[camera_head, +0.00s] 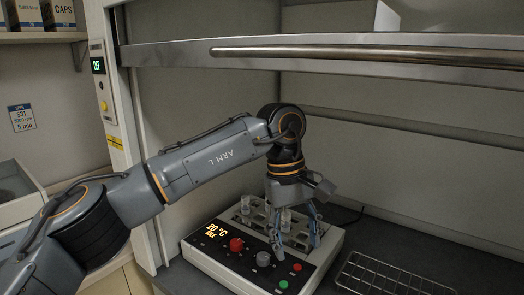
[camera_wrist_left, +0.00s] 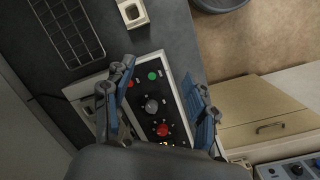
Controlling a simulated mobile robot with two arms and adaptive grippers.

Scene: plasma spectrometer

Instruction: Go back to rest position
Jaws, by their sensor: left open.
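My left gripper (camera_head: 297,246) reaches down over the control panel of a white heating device (camera_head: 205,262), its two blue-padded fingers apart and nothing between them. In the left wrist view the open fingers (camera_wrist_left: 162,80) frame the panel's knobs. I cannot tell whether a fingertip touches the device. The panel has a lit display (camera_head: 216,230) reading about 20 °C, a red knob (camera_head: 236,244), a grey knob (camera_head: 263,258), a green button (camera_head: 283,284) and a red button (camera_head: 297,267). Glass tubes (camera_head: 285,218) stand in the block behind, partly hidden by the gripper. My right gripper is not in view.
A fume hood surrounds the device, with its raised sash and metal bar (camera_head: 370,53) above my arm. A wire rack (camera_head: 390,276) lies to the right. The hood's left post (camera_head: 120,110) stands close behind my arm. The hood floor farther right is clear.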

